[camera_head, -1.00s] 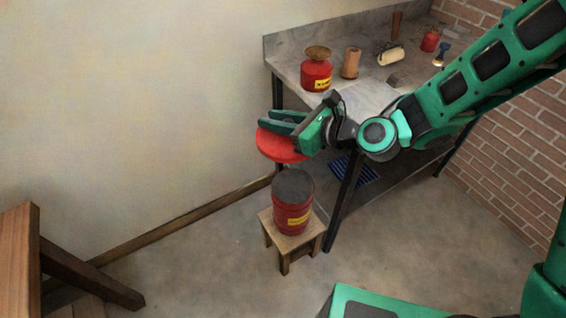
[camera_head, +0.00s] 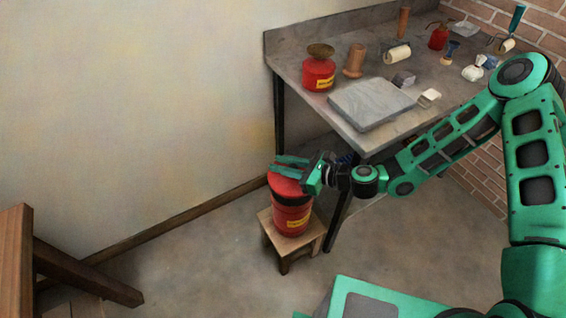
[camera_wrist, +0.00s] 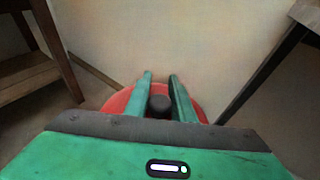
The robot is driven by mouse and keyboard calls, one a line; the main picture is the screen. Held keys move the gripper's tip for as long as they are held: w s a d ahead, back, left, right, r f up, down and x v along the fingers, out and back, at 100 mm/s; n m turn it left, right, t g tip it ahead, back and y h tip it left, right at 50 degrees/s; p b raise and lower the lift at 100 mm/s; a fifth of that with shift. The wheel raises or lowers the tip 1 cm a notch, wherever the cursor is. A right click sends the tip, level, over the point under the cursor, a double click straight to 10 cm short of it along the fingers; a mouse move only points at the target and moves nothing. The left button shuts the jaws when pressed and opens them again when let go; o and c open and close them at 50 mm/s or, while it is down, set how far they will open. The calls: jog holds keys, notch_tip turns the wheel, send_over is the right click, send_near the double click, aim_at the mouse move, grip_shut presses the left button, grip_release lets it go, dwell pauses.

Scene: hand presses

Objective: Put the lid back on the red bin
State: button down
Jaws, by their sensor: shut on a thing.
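The red bin (camera_head: 291,218) with a yellow label stands upright on a small wooden stool. The round red lid (camera_head: 284,186) is at the bin's top, under my gripper (camera_head: 290,166). It looks slightly tilted, and I cannot tell whether it is fully seated on the dark rim. In the wrist view the lid (camera_wrist: 119,103) lies below my fingers (camera_wrist: 160,88), with its dark knob (camera_wrist: 159,104) between them. My gripper is shut on the knob.
The wooden stool (camera_head: 283,243) stands beside a workbench (camera_head: 340,123) holding a red can (camera_head: 318,72), a grey slab (camera_head: 370,103), hand tools and several small items. A wooden piece of furniture (camera_head: 60,262) is at the lower left. Floor between is clear.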

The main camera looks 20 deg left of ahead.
jog(key=shift+w+a+f, duration=0.1)
jog(key=shift+w+f, duration=0.3)
jog(key=shift+f, duration=0.45)
jog(key=shift+w+f, duration=0.35)
jog(key=shift+f, duration=0.05)
notch_tip(320, 180, down, 6)
jog(key=shift+s, duration=0.15)
jog(key=shift+f, duration=0.15)
dwell(1.8)
jog(key=c, duration=0.9)
grip_release()
jog(key=shift+c, duration=0.2)
